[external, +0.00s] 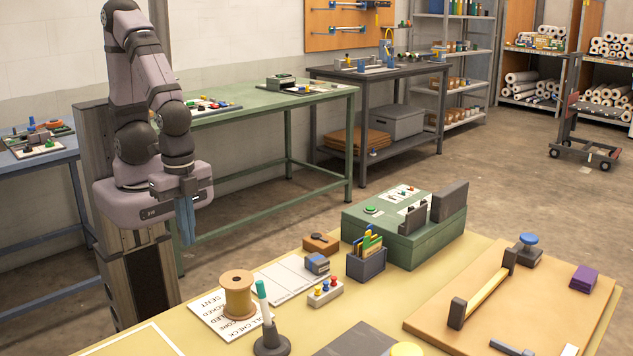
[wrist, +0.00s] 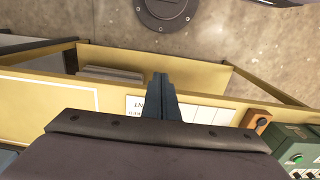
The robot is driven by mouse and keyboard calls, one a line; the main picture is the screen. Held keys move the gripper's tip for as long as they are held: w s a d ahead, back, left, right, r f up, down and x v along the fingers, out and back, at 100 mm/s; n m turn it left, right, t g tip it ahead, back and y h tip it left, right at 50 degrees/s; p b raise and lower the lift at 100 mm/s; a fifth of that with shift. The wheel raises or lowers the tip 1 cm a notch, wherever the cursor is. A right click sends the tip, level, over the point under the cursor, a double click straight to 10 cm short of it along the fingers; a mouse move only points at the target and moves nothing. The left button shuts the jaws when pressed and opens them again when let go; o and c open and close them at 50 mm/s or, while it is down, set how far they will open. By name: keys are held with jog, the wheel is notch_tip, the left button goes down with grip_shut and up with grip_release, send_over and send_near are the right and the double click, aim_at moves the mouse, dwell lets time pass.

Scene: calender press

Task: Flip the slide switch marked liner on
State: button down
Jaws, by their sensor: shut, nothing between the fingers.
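A green control box (external: 425,249) stands on the yellow table. Its top has a green button (external: 372,210), a pale panel with small controls and dark upright parts. I cannot read any marking, so I cannot tell which control is the liner switch or its position. Part of the box also shows at the lower right of the wrist view (wrist: 285,134). My gripper (external: 187,240) is shut and empty, pointing down beyond the table's far left edge, well left of the box. In the wrist view its closed fingers (wrist: 160,78) overlap the table edge.
Between gripper and box lie a lettered sheet (external: 205,311) with a wooden spool (external: 238,293), a wooden block with a dark knob (external: 320,243), a pen holder (external: 366,263) and a small block with coloured knobs (external: 325,292). A pen stands upright in a dark base (external: 271,341).

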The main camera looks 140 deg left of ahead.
notch_tip(320, 180, up, 7)
jog(key=w+a+f+n+t+h+b, duration=0.15)
jog(key=w+a+n+h+b, duration=0.3)
jog(key=w+a+n, duration=0.75)
jog(key=w+a+n+t+h+b, duration=0.15)
jog(key=a+n+t, duration=0.35)
jog(key=a+n, duration=0.65)
jog(key=s+a+r+n+t+y+b, duration=0.1)
jog(key=s+a+n+t+y+b, duration=0.2)
jog(key=s+a+n, duration=0.75)
jog(key=s+a+n+t+y+b, duration=0.25)
jog(key=s+a+t, duration=0.25)
jog(key=a, duration=1.3)
jog(key=shift+m+y, duration=0.25)
jog(key=f, duration=0.3)
jog(key=f+p, duration=0.1)
jog(key=shift+w+d+f, duration=0.2)
jog(key=shift+w+f, duration=0.1)
jog(key=shift+w, duration=0.15)
